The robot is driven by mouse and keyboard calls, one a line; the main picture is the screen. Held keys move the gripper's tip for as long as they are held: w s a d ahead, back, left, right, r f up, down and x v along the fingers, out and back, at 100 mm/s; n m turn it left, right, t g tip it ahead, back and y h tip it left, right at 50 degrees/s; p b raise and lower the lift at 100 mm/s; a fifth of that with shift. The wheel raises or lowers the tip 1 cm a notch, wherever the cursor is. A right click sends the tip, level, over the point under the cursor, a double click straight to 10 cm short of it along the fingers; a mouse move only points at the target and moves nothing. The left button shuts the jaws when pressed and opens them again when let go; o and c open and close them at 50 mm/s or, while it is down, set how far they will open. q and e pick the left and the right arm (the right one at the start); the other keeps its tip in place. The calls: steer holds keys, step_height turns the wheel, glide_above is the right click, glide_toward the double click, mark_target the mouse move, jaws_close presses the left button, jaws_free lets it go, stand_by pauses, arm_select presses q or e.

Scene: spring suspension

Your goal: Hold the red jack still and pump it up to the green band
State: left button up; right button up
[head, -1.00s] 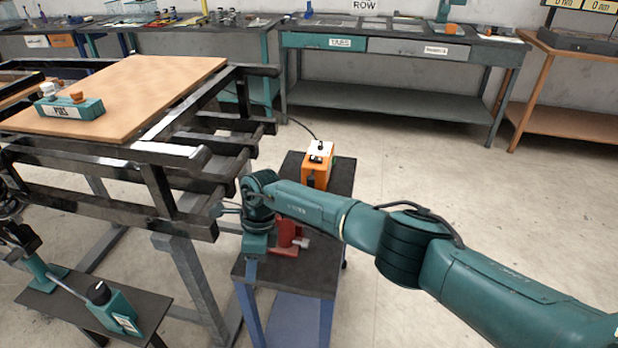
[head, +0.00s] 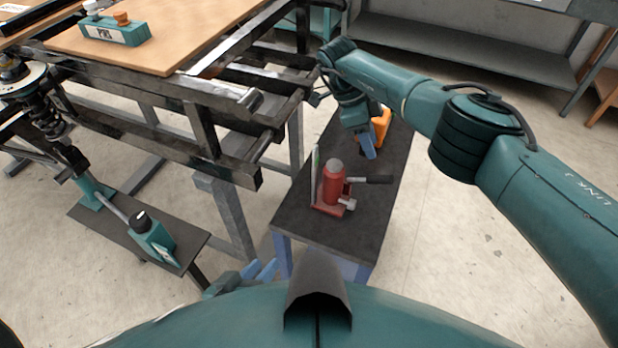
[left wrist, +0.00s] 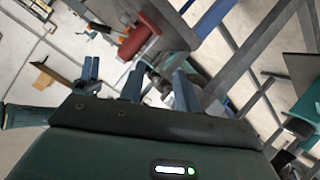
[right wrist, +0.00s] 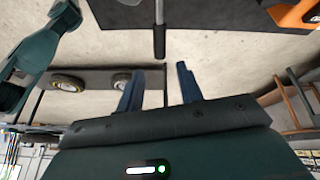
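The red jack (head: 333,188) stands upright on the dark cart top (head: 300,222), its black handle (head: 372,180) sticking out to the right. A thin upright scale (head: 315,172) with a green mark stands at its left. My right gripper (head: 368,147) is open, beyond and above the handle; in the right wrist view a black rod, apparently the handle (right wrist: 159,35), lies ahead between the open fingers (right wrist: 160,82). My left gripper (head: 258,272) is low at the cart's near left corner. The left wrist view shows its fingers (left wrist: 158,88) apart, with the red jack (left wrist: 143,36) ahead.
An orange box (head: 381,125) sits behind on the cart, partly hidden by my right gripper. A black metal frame (head: 235,165) stands close to the cart's left. A low bench (head: 110,232) with a teal tool is at lower left. Floor to the right is clear.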

arm_select(q)
steer(key=w+d+r+n+t+h, duration=0.2)
steer(key=w+d+r+n, duration=0.15)
steer(key=n, duration=0.35)
steer(key=n+t+y, duration=0.1)
steer(key=n+t, duration=0.2)
steer(key=n, duration=2)
glide_toward(313, 165)
steer(key=x, duration=1.2)
steer(key=shift+w+d, duration=0.1)
steer(key=shift+w, duration=0.05)
steer(key=shift+c, duration=0.4)
jaws_close()
